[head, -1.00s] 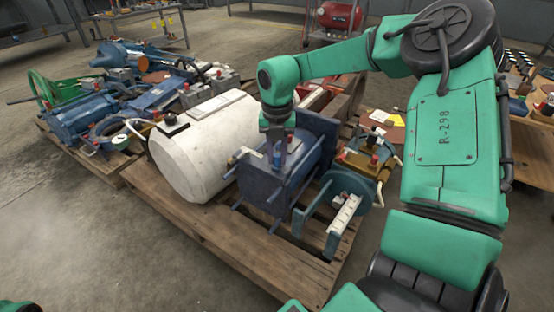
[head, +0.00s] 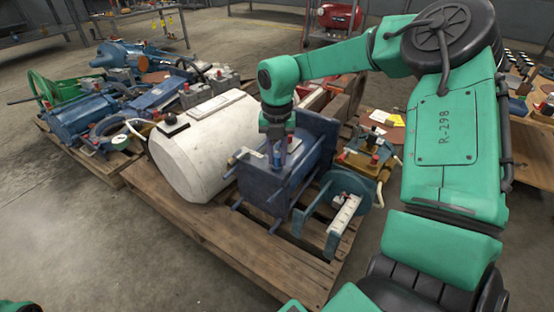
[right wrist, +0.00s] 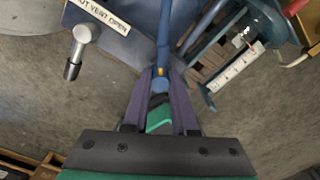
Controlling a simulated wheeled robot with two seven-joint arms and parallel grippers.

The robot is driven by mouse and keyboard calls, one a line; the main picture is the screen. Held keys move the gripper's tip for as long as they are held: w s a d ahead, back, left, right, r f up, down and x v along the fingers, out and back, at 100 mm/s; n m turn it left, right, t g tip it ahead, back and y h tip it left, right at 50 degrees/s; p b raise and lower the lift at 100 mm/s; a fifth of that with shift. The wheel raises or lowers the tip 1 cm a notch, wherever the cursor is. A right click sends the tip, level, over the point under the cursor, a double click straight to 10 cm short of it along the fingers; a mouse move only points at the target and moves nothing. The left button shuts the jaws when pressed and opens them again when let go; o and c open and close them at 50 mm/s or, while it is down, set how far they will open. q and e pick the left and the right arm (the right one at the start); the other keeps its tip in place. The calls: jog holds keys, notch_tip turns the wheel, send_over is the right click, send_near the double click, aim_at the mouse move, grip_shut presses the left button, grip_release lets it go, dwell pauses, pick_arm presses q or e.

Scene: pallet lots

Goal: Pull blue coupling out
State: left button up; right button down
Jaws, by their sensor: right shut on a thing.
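The blue coupling (head: 277,157) is a small upright piece at the top of a dark blue block-shaped machine (head: 262,190) with rods, on the front pallet. My right gripper (head: 276,143) points down at it from above. In the right wrist view the fingers (right wrist: 160,92) are closed around the blue coupling (right wrist: 161,82), at the end of a blue rod or pipe. The fingers hide part of it. Whether it is still seated in the machine I cannot tell. My left gripper is not in view.
A teal frame with a white gauge strip (head: 343,212) stands to the right. A metal elbow fitting (right wrist: 78,45) juts out near the gripper. The floor in front of the pallet (head: 190,217) is clear.

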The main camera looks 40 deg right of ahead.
aim_at(277, 155)
jog(key=shift+r, duration=0.15)
dwell(0.5)
jog(key=shift+r+p, duration=2.25)
jog(key=shift+r, duration=0.65)
